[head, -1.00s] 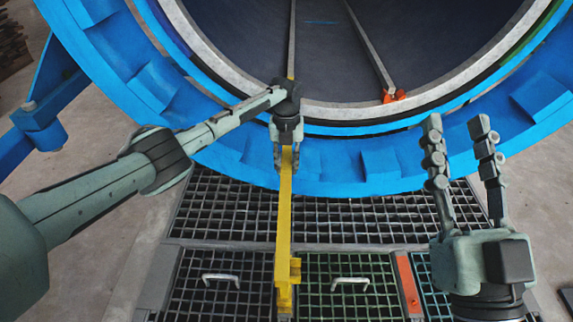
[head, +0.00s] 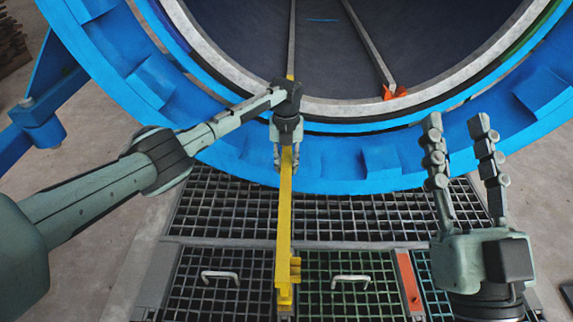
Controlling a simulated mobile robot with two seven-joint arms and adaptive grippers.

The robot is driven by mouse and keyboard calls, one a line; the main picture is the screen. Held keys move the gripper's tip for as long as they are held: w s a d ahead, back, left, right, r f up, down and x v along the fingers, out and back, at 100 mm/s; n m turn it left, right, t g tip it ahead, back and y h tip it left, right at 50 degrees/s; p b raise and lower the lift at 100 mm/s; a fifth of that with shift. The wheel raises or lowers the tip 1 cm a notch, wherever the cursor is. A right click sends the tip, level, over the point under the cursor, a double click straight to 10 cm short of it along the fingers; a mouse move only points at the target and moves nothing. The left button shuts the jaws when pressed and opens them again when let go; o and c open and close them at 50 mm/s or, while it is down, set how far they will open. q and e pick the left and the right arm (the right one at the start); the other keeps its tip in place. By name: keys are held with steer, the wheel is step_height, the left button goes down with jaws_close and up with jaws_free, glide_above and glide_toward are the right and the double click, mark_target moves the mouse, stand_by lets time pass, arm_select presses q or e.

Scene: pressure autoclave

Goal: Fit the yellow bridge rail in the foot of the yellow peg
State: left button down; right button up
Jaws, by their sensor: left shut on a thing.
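My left gripper (head: 287,152) is shut on the far end of a long yellow bridge rail (head: 284,215). The rail points towards me over the floor grating, with yellow blocks (head: 294,268) at its near end. I cannot tell whether these blocks are part of the rail or the yellow peg's foot. A small yellow patch (head: 290,76) shows at the vessel's mouth just beyond my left wrist, which hides most of that spot. I cannot make out a separate yellow peg. My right gripper (head: 458,124) is open and empty at the right, apart from the rail.
The blue vessel ring (head: 155,82) curves across the back. Two grey tracks run inside; the right track (head: 369,45) ends at an orange fitting (head: 394,92). The dark floor grating (head: 350,220) has two pale handles and an orange-red strip (head: 408,284).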

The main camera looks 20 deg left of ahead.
arm_select(q)
steer(key=shift+r, duration=0.15)
stand_by(0.4)
steer(key=shift+r+p, duration=1.25)
steer(key=shift+f, duration=0.1)
steer(key=shift+f+b, duration=0.1)
steer(key=shift+b, duration=0.25)
steer(key=shift+p, duration=0.35)
stand_by(1.5)
steer(key=shift+f+b, duration=1)
steer(key=shift+f, duration=0.25)
stand_by(0.4)
steer(key=shift+r, duration=0.1)
stand_by(0.5)
